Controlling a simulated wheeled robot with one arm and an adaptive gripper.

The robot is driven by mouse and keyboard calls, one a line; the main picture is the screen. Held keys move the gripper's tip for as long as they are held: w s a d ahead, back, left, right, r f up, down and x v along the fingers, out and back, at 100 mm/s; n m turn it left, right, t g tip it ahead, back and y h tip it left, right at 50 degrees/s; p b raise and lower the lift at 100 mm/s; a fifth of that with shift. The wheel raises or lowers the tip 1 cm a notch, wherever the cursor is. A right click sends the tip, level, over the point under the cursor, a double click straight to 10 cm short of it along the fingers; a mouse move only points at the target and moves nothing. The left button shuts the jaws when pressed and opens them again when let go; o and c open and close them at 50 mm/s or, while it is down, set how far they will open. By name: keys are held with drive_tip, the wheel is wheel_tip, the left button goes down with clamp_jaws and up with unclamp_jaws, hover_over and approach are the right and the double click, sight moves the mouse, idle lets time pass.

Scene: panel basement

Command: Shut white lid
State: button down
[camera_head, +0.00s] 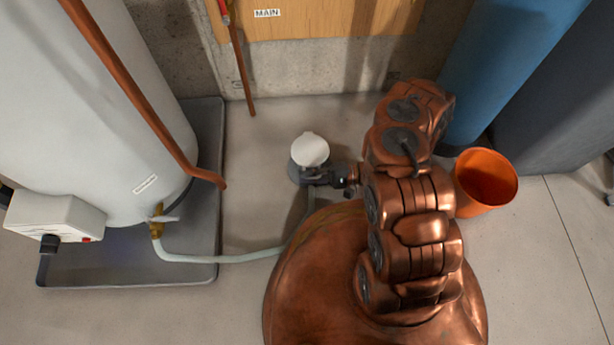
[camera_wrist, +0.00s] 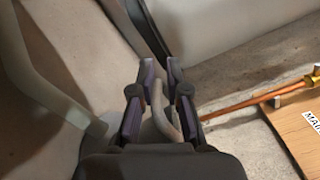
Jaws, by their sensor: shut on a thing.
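The white lid (camera_head: 311,149) is a round pale disc on or beside a dark grey round fitting (camera_head: 293,171) on the floor, near the middle of the head view. My gripper (camera_head: 312,174) is at its near edge. In the wrist view my gripper (camera_wrist: 166,88) has its fingers close about a thin, pale, curved piece (camera_wrist: 161,108), which looks like the lid's edge. The lid's face does not show in the wrist view, and the fitting's opening is hidden in the head view.
A pale hose (camera_head: 225,257) runs from the white tank (camera_head: 110,130) toward the fitting. It passes left of my gripper in the wrist view (camera_wrist: 50,92). A copper pipe (camera_head: 150,95) slants beside the tank. An orange bucket (camera_head: 485,181) stands right of my arm.

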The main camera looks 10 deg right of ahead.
drive_tip(key=shift+w+f, duration=0.1)
drive_tip(key=shift+f, duration=0.25)
drive_tip(key=c, duration=1.2)
unclamp_jaws()
drive_tip(key=shift+c, duration=0.2)
drive_tip(key=shift+r, duration=0.3)
drive_tip(key=shift+r, duration=4.8)
